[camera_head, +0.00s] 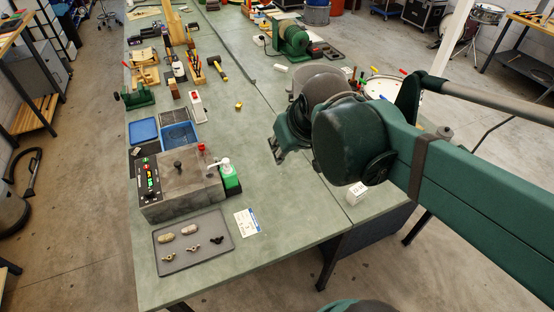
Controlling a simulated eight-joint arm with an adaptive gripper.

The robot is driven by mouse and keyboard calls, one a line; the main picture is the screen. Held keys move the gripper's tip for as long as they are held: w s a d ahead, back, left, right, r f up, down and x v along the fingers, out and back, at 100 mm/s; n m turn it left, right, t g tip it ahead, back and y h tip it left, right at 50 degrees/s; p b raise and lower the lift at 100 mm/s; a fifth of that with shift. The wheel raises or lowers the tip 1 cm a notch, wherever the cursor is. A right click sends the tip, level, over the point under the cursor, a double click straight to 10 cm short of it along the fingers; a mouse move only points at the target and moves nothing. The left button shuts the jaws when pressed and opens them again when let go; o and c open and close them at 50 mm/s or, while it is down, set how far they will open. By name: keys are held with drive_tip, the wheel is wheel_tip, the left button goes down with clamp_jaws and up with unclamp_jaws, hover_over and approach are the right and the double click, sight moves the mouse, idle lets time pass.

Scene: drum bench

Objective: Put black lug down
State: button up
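A grey tray (164,264) lies near the front of the bench with several small parts on it. Two are pale and oval, some are brass-coloured, and one is a small black piece (217,240) at the tray's right; I cannot tell if this is the black lug. My gripper (283,152) hangs over the bench, to the right of and farther back than the tray. It is seen mostly from behind, and my own arm hides much of it. Whether its fingers are apart, or hold anything, cannot be made out.
A grey box with a control panel (150,182) stands behind the tray, with a green-and-white bottle (231,180) at its right. Blue bins (178,136) lie behind it. A white label card (247,222) lies right of the tray.

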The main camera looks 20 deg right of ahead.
drive_tip(key=shift+t+y, duration=0.3)
drive_tip(key=shift+t, duration=0.2)
drive_tip(key=s+a, duration=0.1)
drive_tip(key=s, duration=0.1)
drive_tip(key=s+a+f, duration=0.1)
drive_tip(key=s+a, duration=0.1)
drive_tip(key=shift+s+a+f, duration=0.15)
drive_tip(key=shift+a+f, duration=0.05)
drive_tip(key=shift+a, duration=0.1)
